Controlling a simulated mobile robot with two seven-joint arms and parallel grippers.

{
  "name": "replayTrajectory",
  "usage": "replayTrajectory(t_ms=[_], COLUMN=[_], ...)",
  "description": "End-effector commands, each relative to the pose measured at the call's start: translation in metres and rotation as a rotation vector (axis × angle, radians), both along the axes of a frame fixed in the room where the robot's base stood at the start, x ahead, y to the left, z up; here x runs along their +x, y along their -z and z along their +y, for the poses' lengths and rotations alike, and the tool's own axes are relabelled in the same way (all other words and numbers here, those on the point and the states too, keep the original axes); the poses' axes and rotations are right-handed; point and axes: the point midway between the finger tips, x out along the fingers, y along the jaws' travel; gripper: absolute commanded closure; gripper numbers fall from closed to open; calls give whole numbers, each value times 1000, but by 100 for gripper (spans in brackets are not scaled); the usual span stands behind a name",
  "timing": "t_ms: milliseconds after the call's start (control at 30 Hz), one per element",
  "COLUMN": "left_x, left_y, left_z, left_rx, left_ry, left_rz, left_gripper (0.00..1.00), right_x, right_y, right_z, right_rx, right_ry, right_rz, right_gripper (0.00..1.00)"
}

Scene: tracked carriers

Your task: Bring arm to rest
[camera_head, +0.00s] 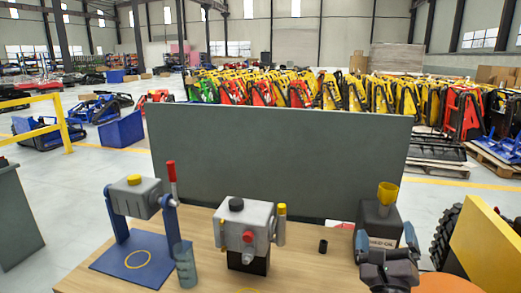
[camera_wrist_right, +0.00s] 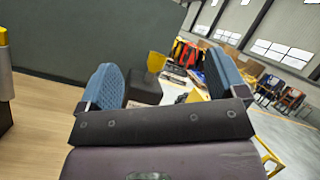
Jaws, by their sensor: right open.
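My right gripper (camera_head: 387,241) is at the lower right of the head view, above the right part of the wooden table (camera_head: 312,262). Its two blue-padded fingers stand apart with nothing between them. In the right wrist view the open fingers (camera_wrist_right: 163,82) frame the dark oil box and its yellow funnel, which lie beyond them. In the head view the dark oil box (camera_head: 378,222) with the yellow funnel (camera_head: 388,192) stands just behind the gripper, partly hidden by it. I cannot tell the exact gap. My left gripper is not in view.
A blue-based stand (camera_head: 128,262), a blue-grey cylinder (camera_head: 186,268), a grey machine (camera_head: 244,228) and a small black cylinder (camera_head: 323,246) stand on the table. A dark panel (camera_head: 280,160) rises behind. An orange disc (camera_head: 450,286) lies lower right. A yellow panel (camera_head: 488,250) stands at right.

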Motion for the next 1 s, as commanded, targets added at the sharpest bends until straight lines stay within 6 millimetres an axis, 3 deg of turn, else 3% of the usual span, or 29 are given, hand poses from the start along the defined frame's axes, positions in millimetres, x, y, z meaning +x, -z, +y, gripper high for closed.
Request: replayTrajectory(t_ms=[133, 267, 533, 767, 900, 1000], left_x=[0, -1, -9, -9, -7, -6], left_y=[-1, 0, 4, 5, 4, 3], left_z=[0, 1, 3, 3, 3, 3], left_rx=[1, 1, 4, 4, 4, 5], left_ry=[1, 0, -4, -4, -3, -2], left_rz=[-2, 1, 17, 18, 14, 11], left_gripper=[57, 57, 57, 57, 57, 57], right_x=[-25, -46, -92, -143, -181, -204], right_y=[0, 12, 74, 147, 184, 200], right_z=[25, 49, 83, 74, 52, 37], right_rx=[-364, -693, -1355, -1862, -2110, -2223], right_ry=[-55, -112, -277, -493, -655, -755], right_rz=[-7, 16, 154, 371, 540, 643], right_gripper=[9, 9, 9, 9, 9, 9])
